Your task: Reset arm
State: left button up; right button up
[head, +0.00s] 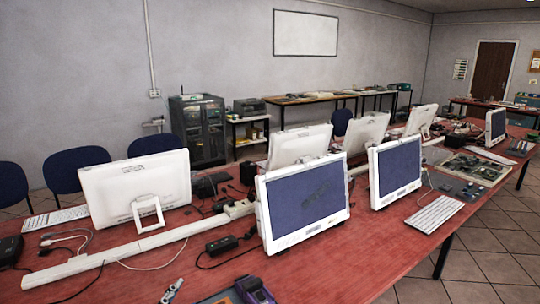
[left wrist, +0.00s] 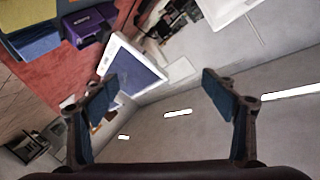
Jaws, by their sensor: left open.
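My left gripper (left wrist: 158,88) is open and empty in the left wrist view, its two blue-padded fingers wide apart. It appears tilted, with the red table, a monitor (left wrist: 135,68) and the grey wall beyond it. Neither gripper shows in the head view. Cables lie loose on the red table (head: 325,262), among them a white cable (head: 150,267) near a long white cable channel (head: 105,258) and a black one (head: 215,264) by a small black adapter (head: 221,245).
Several white monitors stand on the table, one at front centre (head: 303,200) and one at left (head: 137,189). A purple device (head: 254,290) and a metal tool (head: 172,291) lie at the front edge. A keyboard (head: 435,213) lies at right. Blue chairs (head: 76,167) stand behind.

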pick_arm(q)
jog(key=s+a+f+n+g, duration=0.1)
jog(key=s+f+g, duration=0.1)
jog(key=s+f, duration=0.2)
jog(key=s+a+f+n+g+y, duration=0.1)
jog(key=s+a+f+n+g, duration=0.1)
jog(key=s+f, duration=0.2)
jog(key=s+a+f+n+g, duration=0.1)
jog(key=s+f+g, duration=0.1)
jog(key=s+f, duration=0.2)
jog(key=shift+a+f+g, duration=0.2)
jog(key=shift+f, duration=0.45)
jog(key=shift+a+f+g, duration=0.2)
jog(key=shift+f, duration=0.4)
jog(key=s+f+n+g, duration=0.1)
jog(key=s+f+g, duration=0.2)
jog(key=s, duration=0.4)
jog(key=s+f+n+g, duration=0.1)
jog(key=s+f+g, duration=0.25)
jog(key=s, duration=0.45)
notch_tip(320, 180, down, 26)
jog(key=s, duration=0.1)
jog(key=s+a+f+g, duration=0.1)
jog(key=s+a+f, duration=0.2)
jog(key=s+f, duration=1.3)
jog(key=shift+s+a+f+g, duration=0.2)
jog(key=shift+s+f+g, duration=0.15)
jog(key=shift+s, duration=0.35)
jog(key=shift+c, duration=0.6)
